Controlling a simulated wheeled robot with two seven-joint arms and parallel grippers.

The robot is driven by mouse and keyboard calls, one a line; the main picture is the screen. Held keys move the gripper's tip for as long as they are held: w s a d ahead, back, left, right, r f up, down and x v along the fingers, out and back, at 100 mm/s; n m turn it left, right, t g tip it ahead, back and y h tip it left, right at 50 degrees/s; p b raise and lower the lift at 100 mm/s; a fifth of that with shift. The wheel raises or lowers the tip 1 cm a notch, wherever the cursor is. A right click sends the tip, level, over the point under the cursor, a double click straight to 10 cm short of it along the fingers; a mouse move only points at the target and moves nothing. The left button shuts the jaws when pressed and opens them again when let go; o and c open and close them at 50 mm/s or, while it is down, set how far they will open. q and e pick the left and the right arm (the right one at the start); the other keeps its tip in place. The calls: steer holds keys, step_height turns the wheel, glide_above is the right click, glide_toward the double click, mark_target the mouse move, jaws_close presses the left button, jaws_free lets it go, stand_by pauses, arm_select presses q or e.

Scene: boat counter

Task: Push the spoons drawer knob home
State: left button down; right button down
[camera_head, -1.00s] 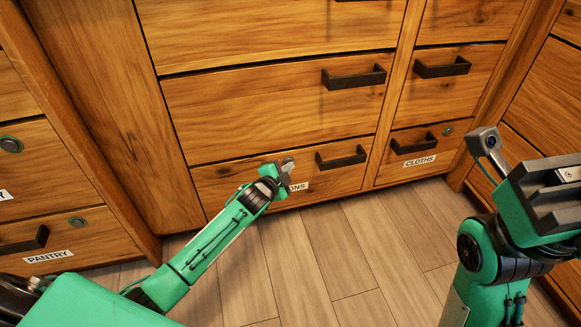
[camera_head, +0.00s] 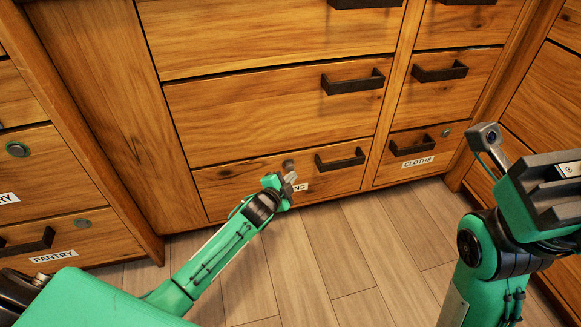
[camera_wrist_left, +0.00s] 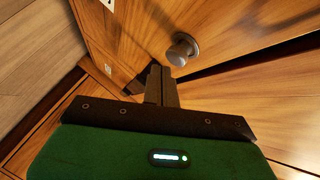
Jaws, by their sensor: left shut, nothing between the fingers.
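The spoons drawer (camera_head: 235,185) is the low wooden drawer in the middle cabinet, with a dark bar handle (camera_head: 341,158). Its label (camera_head: 300,187) shows only its last letters; my left gripper covers the rest. A small round metal knob (camera_head: 289,165) stands out from the drawer front, and it also shows in the left wrist view (camera_wrist_left: 182,50). My left gripper (camera_head: 290,179) is shut and empty, just below the knob in the head view. In the left wrist view its fingertips (camera_wrist_left: 160,76) lie beside the knob, apart from it. My right gripper (camera_head: 560,185) is at the right edge; its fingertips are not clear.
The cloths drawer (camera_head: 381,165) is to the right, with a round disc near its corner. The pantry drawer (camera_head: 105,232) is at left. Other bar handles (camera_head: 353,82) stick out above. The plank floor (camera_head: 335,255) between my arms is clear.

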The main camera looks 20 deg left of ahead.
arm_select(q)
steer(key=shift+d, duration=0.1)
steer(key=shift+s+d+p, duration=0.6)
steer(key=shift+s+d, duration=0.1)
steer(key=shift+s, duration=0.35)
steer(key=shift+s+d+p, duration=0.6)
steer(key=shift+s+d, duration=0.05)
steer(key=shift+s, duration=0.35)
